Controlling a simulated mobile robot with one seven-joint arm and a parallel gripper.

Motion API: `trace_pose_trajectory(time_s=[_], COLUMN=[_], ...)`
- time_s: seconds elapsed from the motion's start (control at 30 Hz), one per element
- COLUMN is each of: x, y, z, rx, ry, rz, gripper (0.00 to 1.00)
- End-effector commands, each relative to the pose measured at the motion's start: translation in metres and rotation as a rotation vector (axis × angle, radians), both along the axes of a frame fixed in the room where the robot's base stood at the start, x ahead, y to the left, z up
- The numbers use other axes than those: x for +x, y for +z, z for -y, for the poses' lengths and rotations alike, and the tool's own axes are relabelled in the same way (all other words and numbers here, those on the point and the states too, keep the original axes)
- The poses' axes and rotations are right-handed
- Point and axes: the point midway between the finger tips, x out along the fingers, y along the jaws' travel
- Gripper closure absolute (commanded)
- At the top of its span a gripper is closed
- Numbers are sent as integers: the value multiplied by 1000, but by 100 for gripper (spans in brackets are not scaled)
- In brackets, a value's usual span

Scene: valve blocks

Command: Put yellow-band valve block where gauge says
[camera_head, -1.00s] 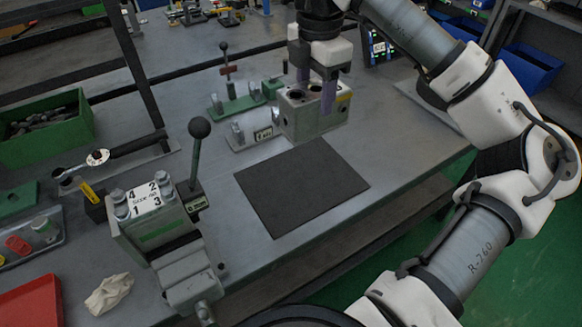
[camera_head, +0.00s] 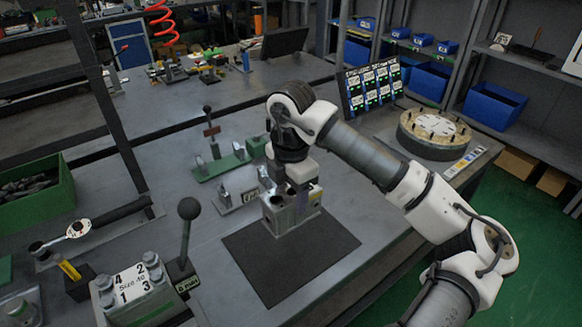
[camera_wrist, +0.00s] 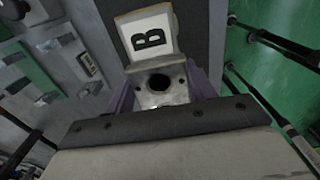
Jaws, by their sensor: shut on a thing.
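My gripper (camera_head: 293,192) is shut on a grey valve block (camera_head: 286,217), with its fingers on either side. The block is upright over the far part of the black mat (camera_head: 290,262); I cannot tell whether it touches it.
A green fixture (camera_head: 218,167) is behind the held block. A display board (camera_head: 370,88) and round pegged disc (camera_head: 434,133) are at back right.

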Motion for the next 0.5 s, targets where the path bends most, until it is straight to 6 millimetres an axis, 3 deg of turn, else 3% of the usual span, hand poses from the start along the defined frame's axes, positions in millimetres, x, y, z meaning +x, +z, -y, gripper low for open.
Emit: trace_pose_trajectory(time_s=[0.2,0.5], x=[0,0], y=[-33,-56], z=[0,0], rx=[2,1], ry=[1,0], rz=[1,0], gripper=[100,100])
